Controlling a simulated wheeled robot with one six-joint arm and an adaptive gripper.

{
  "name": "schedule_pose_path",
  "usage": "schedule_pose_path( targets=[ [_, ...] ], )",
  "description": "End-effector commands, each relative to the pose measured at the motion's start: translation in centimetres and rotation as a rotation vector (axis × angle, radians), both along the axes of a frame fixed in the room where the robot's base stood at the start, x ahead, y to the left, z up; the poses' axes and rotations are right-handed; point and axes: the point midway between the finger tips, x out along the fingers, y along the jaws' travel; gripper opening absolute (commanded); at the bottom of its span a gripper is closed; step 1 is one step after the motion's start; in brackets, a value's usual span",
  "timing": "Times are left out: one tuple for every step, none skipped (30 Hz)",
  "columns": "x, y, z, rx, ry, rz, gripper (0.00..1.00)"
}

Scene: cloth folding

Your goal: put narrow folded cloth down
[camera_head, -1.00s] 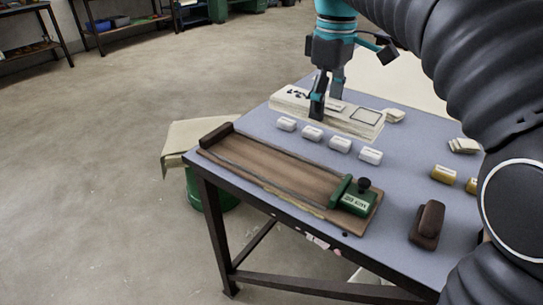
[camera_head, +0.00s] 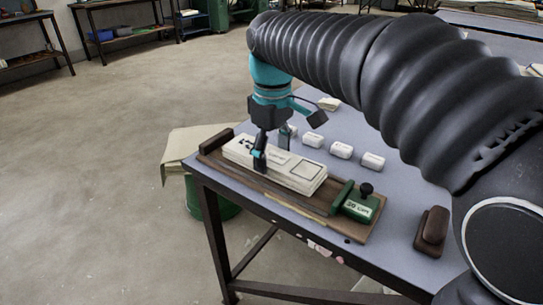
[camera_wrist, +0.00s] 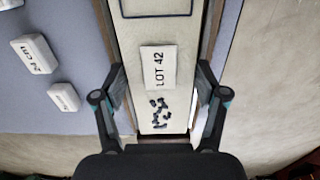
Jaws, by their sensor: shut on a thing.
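The narrow folded cloth (camera_head: 303,172) is a long, thick white stack with a dark-outlined rectangle on top. In the wrist view its top (camera_wrist: 159,30) carries a "LOT 42" label and dark marks. My gripper (camera_head: 271,152) is shut on the cloth across its width, a finger at each long side; the fingers also show in the wrist view (camera_wrist: 161,82). The cloth is lined up lengthwise over the brown wooden board (camera_head: 335,205), between its dark end block and the green stop (camera_head: 357,203). I cannot tell whether it touches the board.
Several small white labelled blocks (camera_head: 341,150) stand in a row just behind the board. A brown brush-like block (camera_head: 432,231) lies at the right. A beige cloth (camera_head: 200,143) hangs over a green bin off the table's left edge. Blue-grey table top (camera_head: 395,225) is free between board and brush-like block.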

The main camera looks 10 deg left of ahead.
Motion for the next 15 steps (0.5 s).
schedule_pose_path(
  targets=[
    [-0.04,-0.04,-0.50,-0.001,0.001,0.000,0.28],
    [-0.02,-0.03,-0.59,0.000,0.000,0.000,0.28],
    [-0.01,-0.02,-0.62,0.001,0.000,0.000,0.28],
    [0.00,-0.02,-0.60,0.001,-0.001,0.000,0.28],
    [0.01,-0.01,-0.58,0.001,-0.001,0.000,0.28],
    [0.01,-0.01,-0.57,0.001,-0.001,0.000,0.28],
    [0.00,-0.02,-0.57,0.001,-0.001,0.000,0.28],
    [0.00,-0.02,-0.57,0.001,0.000,0.000,0.28],
    [0.00,-0.02,-0.61,0.001,0.000,0.000,0.28],
    [0.00,-0.02,-0.67,0.001,0.000,0.000,0.28],
    [0.00,-0.02,-0.76,0.000,0.000,0.000,0.28],
    [0.00,-0.02,-0.89,0.000,0.000,0.000,0.28],
    [0.01,-0.03,-0.97,0.000,0.000,0.000,0.28],
    [0.02,-0.02,-0.89,0.001,0.000,0.000,0.80],
    [0.02,-0.02,-0.88,0.000,0.000,0.000,0.90]
  ],
)
